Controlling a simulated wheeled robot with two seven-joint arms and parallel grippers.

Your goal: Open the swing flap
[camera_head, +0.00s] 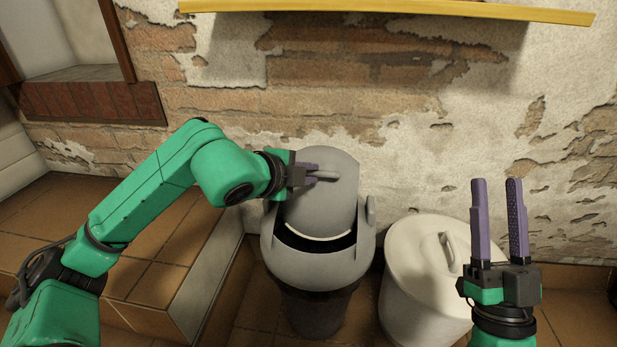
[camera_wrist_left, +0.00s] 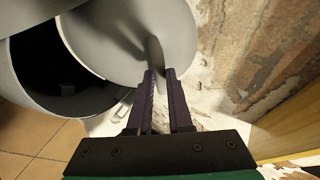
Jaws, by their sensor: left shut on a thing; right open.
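The swing flap (camera_head: 322,208) is a grey curved lid on a grey bin (camera_head: 315,268) with a dark lower body. The flap is tilted up at the back, and a dark opening (camera_head: 318,242) shows at the front below it. My left gripper (camera_head: 318,174) is shut on the flap's handle (camera_head: 327,175) near its top. In the left wrist view the flap (camera_wrist_left: 135,35) and the dark opening (camera_wrist_left: 50,60) show, and the fingertips (camera_wrist_left: 160,72) close around the handle. My right gripper (camera_head: 498,182) is open and empty, pointing up at the right.
A peeling brick wall (camera_head: 400,120) rises close behind. A yellow-edged shelf (camera_head: 390,12) runs above. A tiled step (camera_head: 150,260) is at the left.

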